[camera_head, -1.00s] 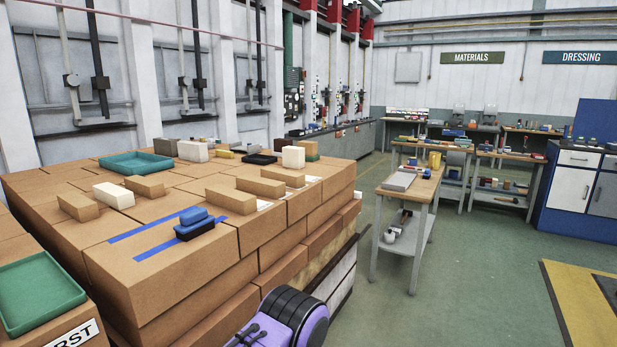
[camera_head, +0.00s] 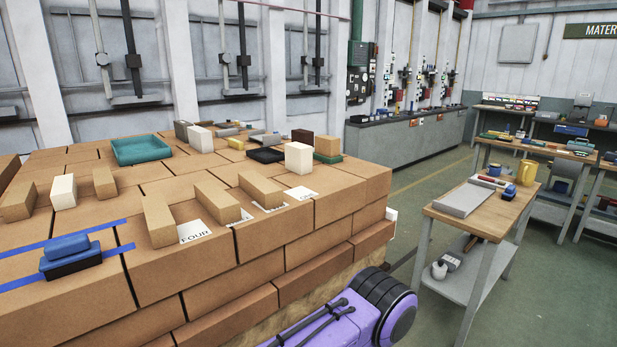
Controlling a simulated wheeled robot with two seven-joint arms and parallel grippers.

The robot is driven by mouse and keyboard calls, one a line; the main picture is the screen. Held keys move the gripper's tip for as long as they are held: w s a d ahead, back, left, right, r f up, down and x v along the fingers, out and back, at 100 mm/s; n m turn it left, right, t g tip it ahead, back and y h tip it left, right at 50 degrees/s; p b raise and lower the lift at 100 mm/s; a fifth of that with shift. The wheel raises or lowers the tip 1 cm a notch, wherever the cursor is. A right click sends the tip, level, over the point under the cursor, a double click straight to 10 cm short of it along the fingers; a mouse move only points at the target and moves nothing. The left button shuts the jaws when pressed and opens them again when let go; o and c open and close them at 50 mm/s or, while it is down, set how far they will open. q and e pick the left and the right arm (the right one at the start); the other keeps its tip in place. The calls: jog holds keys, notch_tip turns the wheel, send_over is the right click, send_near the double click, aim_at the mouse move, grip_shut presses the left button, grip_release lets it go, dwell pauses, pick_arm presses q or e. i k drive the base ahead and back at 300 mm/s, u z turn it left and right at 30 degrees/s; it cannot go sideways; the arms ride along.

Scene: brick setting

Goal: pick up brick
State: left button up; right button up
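Several small tan bricks lie on a big stack of large brown blocks (camera_head: 215,255). One tan brick (camera_head: 158,222) is beside a white label reading FOUR (camera_head: 195,231). Two more tan bricks (camera_head: 217,200) (camera_head: 260,188) lie in a row to its right, by other white labels. Farther left are another tan brick (camera_head: 18,203), a white brick (camera_head: 63,192) and a tan brick (camera_head: 110,187). A white brick (camera_head: 299,157) stands toward the right end of the stack. Neither gripper shows; only a purple and black part of my body is at the lower middle.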

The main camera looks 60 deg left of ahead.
aim_at(269, 195)
jog(key=i, duration=1.4)
jog(key=u, duration=2.25)
